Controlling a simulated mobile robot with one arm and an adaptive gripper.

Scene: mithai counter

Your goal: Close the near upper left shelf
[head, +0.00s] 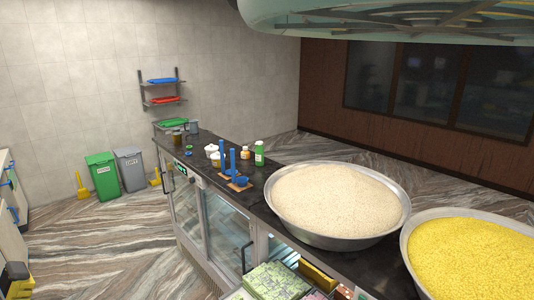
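A dark-topped counter (225,178) with a glass front runs from the back middle to the lower right. At its near end, below the top, a section shows stacked green sweets (275,283) on a light-edged shelf (236,294). This shelf seems to stick out from the counter front, but the bottom of the picture cuts it off. Pink and yellow-brown goods (317,276) lie beside the green ones. Two glass doors (226,232) with dark handles are farther along the front and look shut.
Large metal bowls of pale grain (335,238) and yellow grain (408,262) stand on the counter. Blue upright holders (233,160) and small jars are farther back. Green (102,176) and grey bins (131,170) stand by the wall.

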